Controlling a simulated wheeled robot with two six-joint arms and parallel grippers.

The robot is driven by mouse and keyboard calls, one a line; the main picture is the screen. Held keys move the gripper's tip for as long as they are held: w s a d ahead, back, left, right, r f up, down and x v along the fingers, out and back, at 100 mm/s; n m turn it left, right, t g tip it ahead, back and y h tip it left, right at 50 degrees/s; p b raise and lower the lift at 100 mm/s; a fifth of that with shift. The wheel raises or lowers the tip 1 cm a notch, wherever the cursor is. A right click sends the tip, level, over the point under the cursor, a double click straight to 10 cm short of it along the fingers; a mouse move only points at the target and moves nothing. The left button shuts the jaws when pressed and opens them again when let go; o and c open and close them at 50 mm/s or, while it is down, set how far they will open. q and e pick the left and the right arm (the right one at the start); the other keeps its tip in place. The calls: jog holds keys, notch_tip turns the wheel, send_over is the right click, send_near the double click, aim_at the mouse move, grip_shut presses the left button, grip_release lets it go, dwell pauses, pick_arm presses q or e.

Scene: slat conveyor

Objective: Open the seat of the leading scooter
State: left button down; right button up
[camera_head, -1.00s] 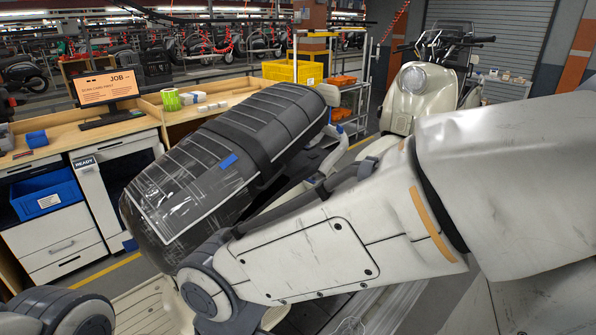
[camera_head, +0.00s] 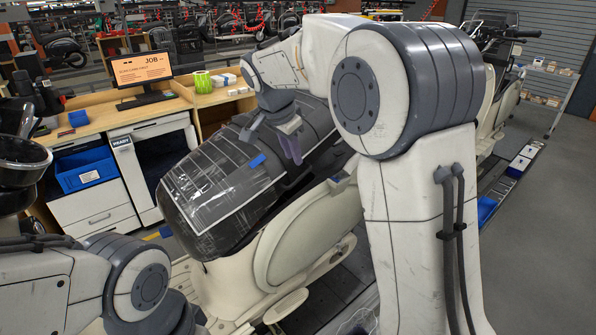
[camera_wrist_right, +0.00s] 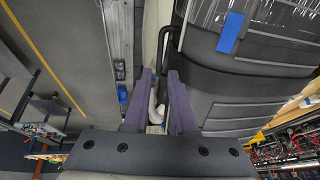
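The leading scooter (camera_head: 310,232) is cream and stands across the middle of the head view. Its long black seat (camera_head: 215,180) has clear wrapping at the near end and a small blue tag; it appears to lie down on the body. The seat fills the right of the right wrist view (camera_wrist_right: 255,75), with a dark bar along its edge. My right gripper (camera_head: 291,150) points down at the seat's far side. In the wrist view its two fingers (camera_wrist_right: 161,105) are apart, beside the seat edge, with no clear grip on anything. Contact cannot be told. My left gripper is out of view.
Another cream scooter (camera_head: 497,90) stands behind at the right, partly hidden by my right arm. A workbench (camera_head: 95,130) with a monitor (camera_head: 142,70) and blue bin (camera_head: 85,170) stands at the left. Grey floor (camera_head: 550,230) at the right is clear.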

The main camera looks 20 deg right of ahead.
aim_at(300, 177)
jog(key=p+x, duration=0.2)
jog(key=x, duration=0.7)
jog(key=shift+f+p, duration=0.1)
jog(key=shift+p, duration=0.25)
grip_shut()
dwell(0.9)
